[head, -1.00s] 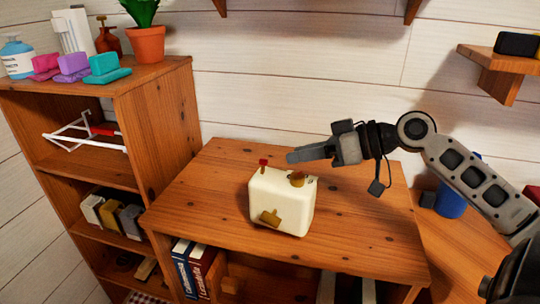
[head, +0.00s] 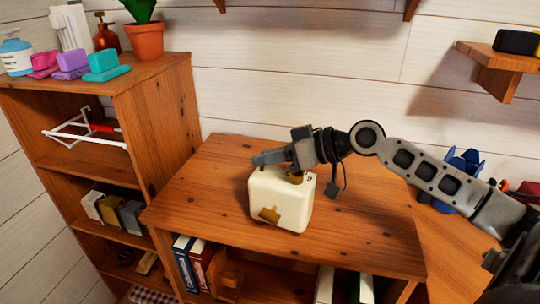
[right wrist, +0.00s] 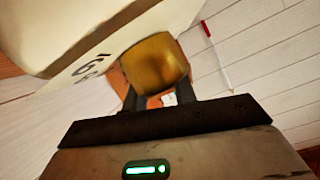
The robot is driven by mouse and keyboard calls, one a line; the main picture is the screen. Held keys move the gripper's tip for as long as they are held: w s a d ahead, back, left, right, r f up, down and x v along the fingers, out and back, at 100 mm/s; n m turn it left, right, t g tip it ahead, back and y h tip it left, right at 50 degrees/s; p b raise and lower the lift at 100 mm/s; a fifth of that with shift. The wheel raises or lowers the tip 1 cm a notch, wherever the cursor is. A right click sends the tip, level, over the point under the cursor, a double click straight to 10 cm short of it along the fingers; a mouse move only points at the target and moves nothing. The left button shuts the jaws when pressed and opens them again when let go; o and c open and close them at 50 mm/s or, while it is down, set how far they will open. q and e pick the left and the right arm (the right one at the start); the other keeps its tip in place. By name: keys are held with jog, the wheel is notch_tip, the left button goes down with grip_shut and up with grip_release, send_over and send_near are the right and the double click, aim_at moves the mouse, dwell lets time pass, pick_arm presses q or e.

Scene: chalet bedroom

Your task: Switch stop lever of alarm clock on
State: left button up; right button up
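The alarm clock (head: 278,205) is a cream box on the brown wooden desk, with a brass knob (head: 268,214) low on its side facing me. In the right wrist view the clock (right wrist: 95,25) fills the upper left, and a brass part (right wrist: 155,63) hides the ends of my fingers. My right gripper (head: 258,159) is over the clock's top, its fingers pointing left above the far left edge. The clock's small red top piece is hidden now. I cannot tell contact or finger spacing. My left gripper is not in view.
A wooden bookcase (head: 160,130) stands left of the desk, with soaps, bottles and a potted plant (head: 146,40) on top. Books (head: 185,265) stand under the desktop (head: 350,235). A small wall shelf (head: 495,75) is at upper right. The desktop around the clock is clear.

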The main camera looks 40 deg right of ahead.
grip_shut()
jog(key=shift+w+d+f+m+y, duration=0.1)
jog(key=shift+w+d+m+y, duration=0.1)
jog(key=shift+m+y, duration=0.3)
jog(key=shift+o, duration=1.5)
grip_release()
jog(key=shift+s, duration=0.1)
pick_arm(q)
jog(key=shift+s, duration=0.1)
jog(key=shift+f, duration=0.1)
pick_arm(e)
jog(key=shift+s+d, duration=0.3)
pick_arm(q)
jog(key=b, duration=0.1)
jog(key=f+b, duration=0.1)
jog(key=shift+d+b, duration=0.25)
jog(key=shift+b, duration=0.05)
pick_arm(e)
jog(key=v, duration=1.5)
jog(key=shift+r, duration=0.4)
